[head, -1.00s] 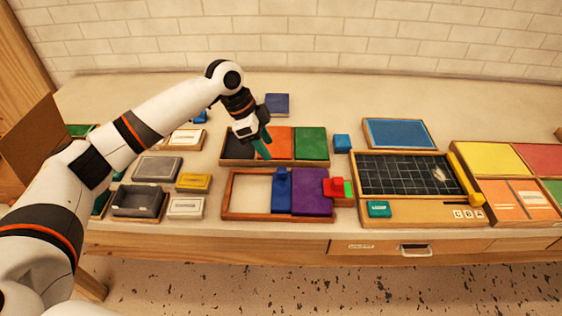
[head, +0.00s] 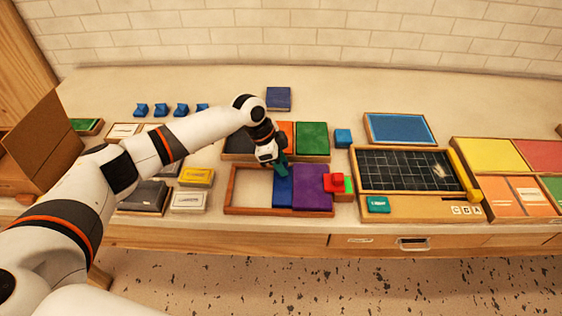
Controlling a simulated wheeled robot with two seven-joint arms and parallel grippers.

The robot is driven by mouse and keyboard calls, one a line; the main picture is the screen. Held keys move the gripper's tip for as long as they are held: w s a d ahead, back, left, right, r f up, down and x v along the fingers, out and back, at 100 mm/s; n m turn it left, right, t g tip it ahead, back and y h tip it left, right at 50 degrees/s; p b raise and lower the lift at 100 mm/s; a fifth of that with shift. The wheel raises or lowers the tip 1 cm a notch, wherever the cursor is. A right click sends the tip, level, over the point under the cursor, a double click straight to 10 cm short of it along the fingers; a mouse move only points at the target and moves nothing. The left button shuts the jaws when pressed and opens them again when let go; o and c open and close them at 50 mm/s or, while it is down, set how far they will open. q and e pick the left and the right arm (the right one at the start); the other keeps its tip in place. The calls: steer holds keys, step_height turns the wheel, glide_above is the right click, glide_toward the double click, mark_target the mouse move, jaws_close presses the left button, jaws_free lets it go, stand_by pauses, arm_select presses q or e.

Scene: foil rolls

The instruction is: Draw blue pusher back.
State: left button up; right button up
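The blue pusher (head: 283,195) lies in the front wooden tray (head: 262,212), against the left side of a purple block (head: 313,188). The tray's left part is empty. My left gripper (head: 281,170) points down at the far end of the blue pusher, and its teal fingers hide the pusher's raised knob. I cannot tell whether the fingers are open or closed on the knob. My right gripper is not in view.
A red knob (head: 334,182) and a green piece stand at the tray's right end. Behind is a tray with orange and green (head: 312,138) blocks. A dark gridded board (head: 405,170) lies to the right, and labelled boxes (head: 189,200) to the left.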

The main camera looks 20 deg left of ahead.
arm_select(q)
jaws_close()
steer(key=s+a, duration=0.1)
steer(key=a, duration=0.2)
steer(key=s+a+p, duration=0.1)
steer(key=a, duration=0.6)
steer(key=shift+s+p, duration=0.4)
steer(key=shift+s+a, duration=0.1)
steer(key=shift+a, duration=0.25)
steer(key=shift+o, duration=2)
jaws_free()
steer(key=shift+a, duration=0.15)
steer(key=shift+r, duration=0.25)
steer(key=b+v, duration=0.3)
steer(key=v, duration=0.8)
steer(key=shift+a+r, duration=0.3)
